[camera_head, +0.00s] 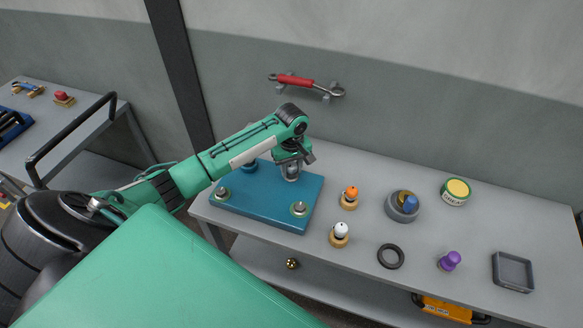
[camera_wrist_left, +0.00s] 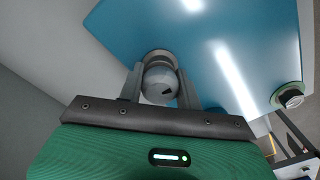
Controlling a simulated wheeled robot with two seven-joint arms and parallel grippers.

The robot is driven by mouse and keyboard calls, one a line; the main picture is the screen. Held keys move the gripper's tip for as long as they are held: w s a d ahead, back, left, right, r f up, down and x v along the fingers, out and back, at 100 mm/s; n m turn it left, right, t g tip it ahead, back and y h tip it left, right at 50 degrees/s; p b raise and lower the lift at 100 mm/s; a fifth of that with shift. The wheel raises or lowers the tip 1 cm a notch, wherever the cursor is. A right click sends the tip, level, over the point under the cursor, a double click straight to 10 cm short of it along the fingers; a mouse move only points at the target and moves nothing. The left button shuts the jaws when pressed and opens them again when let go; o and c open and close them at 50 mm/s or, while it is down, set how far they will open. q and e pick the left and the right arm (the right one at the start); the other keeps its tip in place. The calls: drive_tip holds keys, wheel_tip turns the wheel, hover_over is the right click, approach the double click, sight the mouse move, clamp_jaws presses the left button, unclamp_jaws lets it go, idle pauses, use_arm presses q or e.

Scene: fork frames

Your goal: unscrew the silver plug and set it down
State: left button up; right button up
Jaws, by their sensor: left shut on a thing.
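My left gripper (camera_head: 291,168) reaches down over the back right part of the blue plate (camera_head: 262,196). In the left wrist view its two fingers (camera_wrist_left: 160,88) are shut on a rounded grey silver plug (camera_wrist_left: 158,76) with a small dark mark. The plug stands at a pale ring on the blue plate in that view; I cannot tell how deep it sits. Other round silver fittings with green rims are at the plate's front left (camera_head: 222,194) and front right (camera_head: 299,209). My right gripper is out of view.
On the grey bench (camera_head: 420,268) right of the plate stand orange (camera_head: 350,194) and white (camera_head: 340,232) knobs, a grey round holder (camera_head: 402,208), a green tin (camera_head: 455,191), a black ring (camera_head: 390,256), a purple knob (camera_head: 450,261) and a square tray (camera_head: 513,271). A red-handled wrench (camera_head: 297,81) hangs behind.

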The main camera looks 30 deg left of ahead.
use_arm(q)
drive_tip(key=n, duration=0.3)
drive_tip(key=shift+n, duration=0.4)
drive_tip(key=o, duration=0.6)
drive_tip(key=shift+c, duration=0.2)
drive_tip(key=m, duration=0.5)
drive_tip(key=shift+m, duration=0.3)
drive_tip(key=m, duration=0.6)
drive_tip(key=shift+m, duration=0.3)
